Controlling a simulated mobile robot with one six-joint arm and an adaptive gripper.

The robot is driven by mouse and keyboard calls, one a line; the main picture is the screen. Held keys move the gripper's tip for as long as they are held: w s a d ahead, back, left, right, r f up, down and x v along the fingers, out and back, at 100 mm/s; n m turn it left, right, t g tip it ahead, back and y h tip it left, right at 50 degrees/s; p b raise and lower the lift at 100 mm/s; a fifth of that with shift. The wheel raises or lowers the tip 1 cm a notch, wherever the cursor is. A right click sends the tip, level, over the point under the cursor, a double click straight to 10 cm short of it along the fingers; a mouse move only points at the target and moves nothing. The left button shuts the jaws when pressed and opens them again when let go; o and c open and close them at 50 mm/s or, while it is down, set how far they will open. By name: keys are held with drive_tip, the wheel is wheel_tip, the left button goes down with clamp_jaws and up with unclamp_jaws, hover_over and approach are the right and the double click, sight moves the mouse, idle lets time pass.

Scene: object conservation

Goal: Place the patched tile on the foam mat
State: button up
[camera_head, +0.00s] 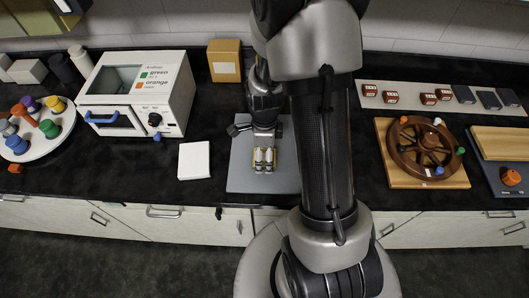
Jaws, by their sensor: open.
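My gripper (257,130) is open, its fingers spread over the back part of a grey flat board (241,177) on the counter. A small pale yellow and silver piece (264,160) lies on this board just in front of the gripper, apparently clear of the fingers; it may be the patched tile, but its detail is too small to be sure. A flat white square pad (194,160) lies on the counter left of the board, with nothing on it. I cannot tell whether the white pad or the grey board is the foam mat. My arm hides the board's right side.
A white oven-like box (137,92) stands behind left, beside a round tray (36,131) of coloured knobs. A yellow box (225,60) is at the back. A wooden wheel (424,146) on a board is right, below a strip of small blocks (428,97). Dark counter is bare around the white pad.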

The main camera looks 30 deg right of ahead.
drive_tip(key=s+a+r+n+t+p, duration=0.15)
drive_tip(key=r+n, duration=0.25)
drive_tip(key=r, duration=0.4)
drive_tip(key=s+a+r+n+p, duration=0.1)
drive_tip(key=a+r+n, duration=0.25)
drive_tip(key=r, duration=0.45)
drive_tip(key=s+a+r+n+t+p, duration=0.15)
drive_tip(key=r+n, duration=0.25)
drive_tip(key=r, duration=0.5)
drive_tip(key=s+a+r+n+t, duration=0.1)
drive_tip(key=s+a+r+n, duration=0.3)
drive_tip(key=s+n, duration=0.5)
wheel_tip(320, 180, up, 2)
drive_tip(key=n, duration=0.4)
drive_tip(key=shift+s+a+t+b, duration=0.15)
drive_tip(key=shift+s+t+b, duration=0.2)
drive_tip(key=shift+t, duration=0.05)
